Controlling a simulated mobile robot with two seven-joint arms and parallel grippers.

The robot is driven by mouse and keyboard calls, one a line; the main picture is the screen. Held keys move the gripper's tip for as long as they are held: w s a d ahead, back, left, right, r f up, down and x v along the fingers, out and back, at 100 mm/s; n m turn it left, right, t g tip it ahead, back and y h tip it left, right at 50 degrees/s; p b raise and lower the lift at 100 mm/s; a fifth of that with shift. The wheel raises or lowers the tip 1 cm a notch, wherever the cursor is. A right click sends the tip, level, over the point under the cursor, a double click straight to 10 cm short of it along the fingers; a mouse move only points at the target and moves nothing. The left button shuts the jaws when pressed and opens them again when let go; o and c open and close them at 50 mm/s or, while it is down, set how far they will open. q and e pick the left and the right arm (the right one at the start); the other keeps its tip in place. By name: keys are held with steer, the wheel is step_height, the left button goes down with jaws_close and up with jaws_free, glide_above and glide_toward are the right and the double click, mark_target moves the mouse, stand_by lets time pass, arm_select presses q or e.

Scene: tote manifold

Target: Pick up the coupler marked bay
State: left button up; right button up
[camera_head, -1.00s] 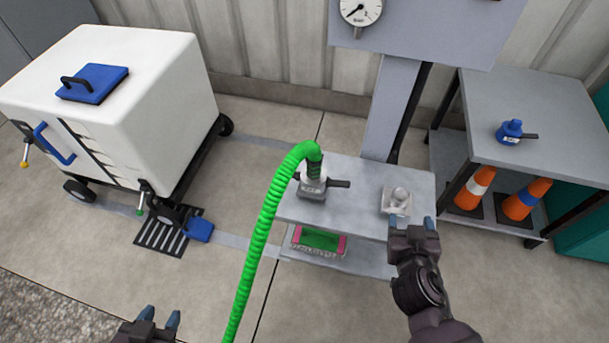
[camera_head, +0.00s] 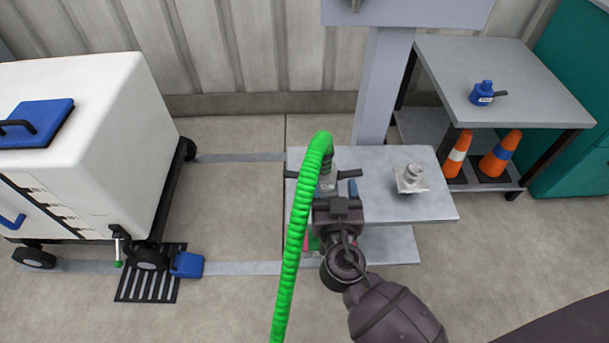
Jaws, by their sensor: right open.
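A grey coupler (camera_head: 327,181) stands on the small grey table, on the end of a green corrugated hose (camera_head: 293,245), with dark handles out to both sides. Its label is too small to read. My right gripper (camera_head: 338,190) is open, right in front of this coupler, and hides its lower part. One blue fingertip shows at the coupler's right side; I cannot tell whether it touches. A blue coupler (camera_head: 484,93) with a white label and a dark handle sits on the table at the right; its label is also unreadable. My left gripper is out of view.
The small grey table (camera_head: 437,204) also holds a metal fitting (camera_head: 411,177) on a square plate. The right-hand table (camera_head: 540,95) has orange cones (camera_head: 500,153) under it. A white wheeled cart (camera_head: 110,130) stands at the left. A grey post (camera_head: 383,90) rises behind the small table.

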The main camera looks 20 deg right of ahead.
mark_target(324, 152)
steer(key=w, duration=0.4)
steer(key=shift+w+a+r, duration=0.1)
steer(key=shift+w+r, duration=0.05)
steer(key=shift+w, duration=0.1)
steer(key=shift+f+x, duration=0.15)
steer(key=shift+x, duration=1.5)
steer(key=shift+f+x, duration=0.15)
steer(key=shift+x, duration=1.5)
jaws_close()
